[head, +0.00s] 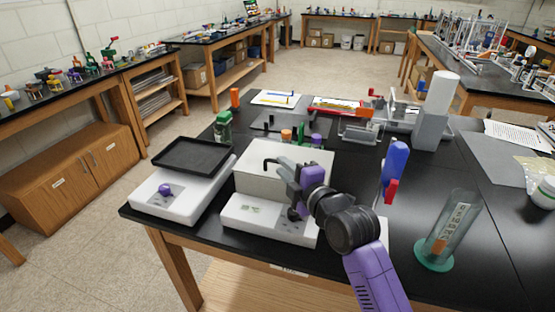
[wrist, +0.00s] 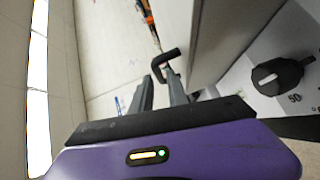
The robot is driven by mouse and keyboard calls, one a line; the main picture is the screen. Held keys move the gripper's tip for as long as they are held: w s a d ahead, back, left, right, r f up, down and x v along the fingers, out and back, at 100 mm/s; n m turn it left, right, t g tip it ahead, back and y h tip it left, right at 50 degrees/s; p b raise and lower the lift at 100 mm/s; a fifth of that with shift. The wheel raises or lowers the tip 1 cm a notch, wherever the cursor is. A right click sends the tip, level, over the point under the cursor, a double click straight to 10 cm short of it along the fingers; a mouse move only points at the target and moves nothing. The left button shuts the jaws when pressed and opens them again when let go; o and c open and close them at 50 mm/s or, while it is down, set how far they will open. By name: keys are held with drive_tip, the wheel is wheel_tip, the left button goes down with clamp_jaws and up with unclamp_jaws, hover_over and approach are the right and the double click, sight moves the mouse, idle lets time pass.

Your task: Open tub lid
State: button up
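The white tub (head: 268,219) stands on the near part of the black bench, with a control panel on its front. Its pale lid (head: 300,156) lies over the top and looks shut. A black bar handle (head: 272,161) stands up from the lid. In the wrist view the bent handle (wrist: 167,61) shows just at my fingertips. My gripper (head: 285,178) is at the lid's front, close to the handle. In the wrist view my gripper (wrist: 159,76) has its fingers apart with a gap between them. I cannot tell whether a finger touches the handle. My wrist hides part of the tub's right side.
A white balance (head: 180,200) with a black tray (head: 193,155) stands left of the tub. A green bottle (head: 223,127) and small bottles stand behind. A blue-and-red tool (head: 393,168) and a clear cylinder (head: 453,230) stand right. A dark knob (wrist: 281,74) shows on the tub's panel.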

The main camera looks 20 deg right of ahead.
sight(277, 163)
drive_tip(key=shift+p+x, duration=0.3)
drive_tip(key=shift+x, duration=1.7)
clamp_jaws()
drive_tip(key=shift+f, duration=0.1)
